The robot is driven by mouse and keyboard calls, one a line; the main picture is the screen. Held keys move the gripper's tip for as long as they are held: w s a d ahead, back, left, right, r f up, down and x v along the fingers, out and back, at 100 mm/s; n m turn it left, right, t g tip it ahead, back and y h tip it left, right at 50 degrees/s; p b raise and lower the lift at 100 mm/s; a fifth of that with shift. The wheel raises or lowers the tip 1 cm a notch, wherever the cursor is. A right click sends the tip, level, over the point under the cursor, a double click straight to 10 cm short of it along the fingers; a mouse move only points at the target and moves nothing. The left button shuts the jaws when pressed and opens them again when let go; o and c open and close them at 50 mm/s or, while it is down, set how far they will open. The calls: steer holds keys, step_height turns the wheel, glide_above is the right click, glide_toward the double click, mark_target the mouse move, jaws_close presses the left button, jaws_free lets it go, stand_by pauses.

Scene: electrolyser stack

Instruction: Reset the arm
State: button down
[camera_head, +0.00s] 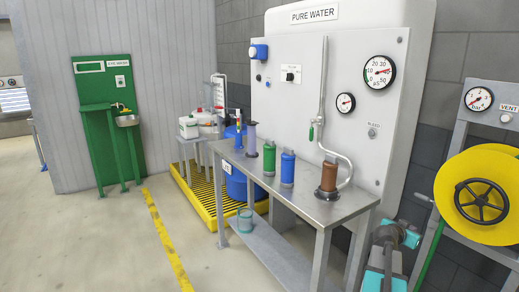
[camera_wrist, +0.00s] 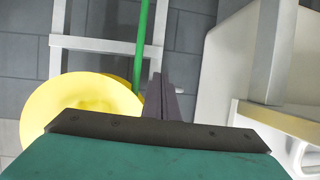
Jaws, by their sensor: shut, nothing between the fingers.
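My gripper (camera_wrist: 162,82) shows in the wrist view as dark grey fingers pressed together above a dark plate and teal housing. It is shut and holds nothing. Behind it in the wrist view are a yellow hose reel (camera_wrist: 85,100), a green hose (camera_wrist: 142,50) and a grey frame (camera_wrist: 105,46). In the head view my teal and grey arm is folded at the bottom right, in front of the reel stand. I cannot make out the fingers there.
A steel bench (camera_head: 313,208) carries green (camera_head: 269,157), blue (camera_head: 287,168) and brown (camera_head: 329,176) cylinders before the pure water panel (camera_head: 330,80). The yellow reel (camera_head: 485,190) stands close to my arm at right. Open floor (camera_head: 110,240) lies at left.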

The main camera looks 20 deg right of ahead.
steer(key=w+a+f+n+y+p, duration=0.1)
steer(key=w+a+f+n+y, duration=0.25)
steer(key=a+f, duration=0.9)
steer(key=w+a+f+n+y+p, duration=0.1)
steer(key=w+a+f+n+y, duration=0.3)
steer(key=a+f, duration=0.85)
steer(key=s+a+f+n+g+y, duration=0.1)
steer(key=a+f, duration=0.3)
steer(key=a, duration=0.3)
steer(key=s+a+f+g+y+p, duration=0.1)
steer(key=s+a+f, duration=0.15)
steer(key=a, duration=0.45)
steer(key=s+a+f+n+g+y, duration=0.1)
steer(key=a+f, duration=0.3)
steer(key=a, duration=0.2)
steer(key=s+a+f+n+g+y+p, duration=0.1)
steer(key=s+a+f+n+g, duration=0.1)
steer(key=s+a, duration=0.8)
steer(key=s+a+f+n+g+y+p, duration=0.1)
steer(key=s+a+f+n+g+y, duration=0.1)
steer(key=s+a, duration=0.8)
steer(key=a+f+n+g, duration=0.1)
steer(key=a+f+n, duration=0.1)
steer(key=a+f, duration=0.1)
steer(key=shift+s+a+f+g, duration=0.15)
steer(key=shift+a+f+g, duration=0.2)
steer(key=shift+a, duration=0.1)
steer(key=shift+d, duration=0.1)
